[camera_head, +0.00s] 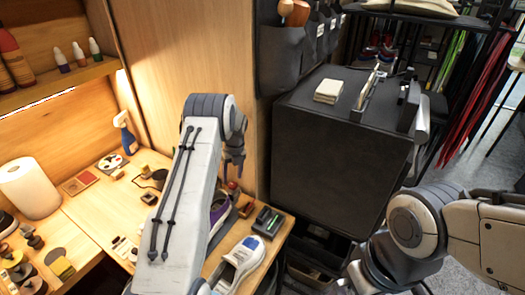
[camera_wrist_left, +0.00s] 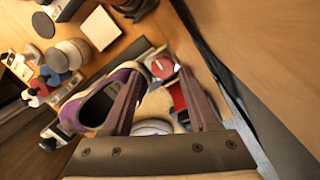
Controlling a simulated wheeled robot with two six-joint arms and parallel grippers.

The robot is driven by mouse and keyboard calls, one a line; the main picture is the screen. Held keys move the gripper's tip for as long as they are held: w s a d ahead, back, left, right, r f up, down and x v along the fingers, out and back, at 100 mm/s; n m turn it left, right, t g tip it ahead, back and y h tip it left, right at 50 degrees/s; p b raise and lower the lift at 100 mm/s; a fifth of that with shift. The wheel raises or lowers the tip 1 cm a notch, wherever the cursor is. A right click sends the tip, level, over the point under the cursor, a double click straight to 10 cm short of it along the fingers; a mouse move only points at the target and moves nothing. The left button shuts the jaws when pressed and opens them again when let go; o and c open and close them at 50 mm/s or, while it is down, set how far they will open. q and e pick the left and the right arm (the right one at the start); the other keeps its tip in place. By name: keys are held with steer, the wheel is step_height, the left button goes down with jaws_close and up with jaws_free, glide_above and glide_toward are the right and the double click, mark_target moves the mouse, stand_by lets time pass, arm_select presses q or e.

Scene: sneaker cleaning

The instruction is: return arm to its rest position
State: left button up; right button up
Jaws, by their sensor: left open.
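My left arm reaches up from the bottom of the head view and bends over the workbench (camera_head: 112,197). Its gripper (camera_head: 234,168) points down above the bench's right part, with its jaws apart. In the left wrist view the two fingers of the gripper (camera_wrist_left: 160,76) stand spread, with nothing clasped between them. A purple and white sneaker (camera_wrist_left: 96,106) lies below and beyond the left finger. It also shows in the head view (camera_head: 219,212), partly hidden by my left arm. My right arm shows at the lower right of the head view; its gripper is out of sight.
A wooden wall panel stands close behind the left gripper. A black cabinet (camera_head: 330,150) is to its right. A white shoe-shaped item (camera_head: 241,260) and a dark box with green (camera_head: 268,221) lie near the bench's right edge. A paper roll (camera_head: 30,188) and spray bottle (camera_head: 126,138) stand left.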

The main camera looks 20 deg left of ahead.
arm_select(q)
steer(key=s+d+r+n, duration=0.1)
steer(key=d+r+n, duration=0.1)
steer(key=d+r, duration=0.4)
steer(key=s+d+r+n, duration=0.1)
steer(key=d+r+n, duration=0.15)
steer(key=d, duration=0.55)
steer(key=s+d+r+n+h, duration=0.1)
steer(key=s+d+r+n, duration=0.1)
steer(key=s+d+r, duration=0.4)
steer(key=s+d+r+n, duration=0.3)
steer(key=s+d, duration=0.1)
steer(key=d, duration=0.4)
steer(key=s+d+r+n, duration=0.1)
steer(key=s+d+n, duration=0.1)
steer(key=s, duration=0.6)
steer(key=s+d+r+n+h, duration=0.1)
steer(key=s+n, duration=0.3)
steer(key=s, duration=0.5)
steer(key=s+d+r+n+b, duration=0.1)
steer(key=s+d+n, duration=0.1)
steer(key=s, duration=0.6)
steer(key=shift+s+d+n, duration=0.3)
steer(key=shift+n, duration=0.15)
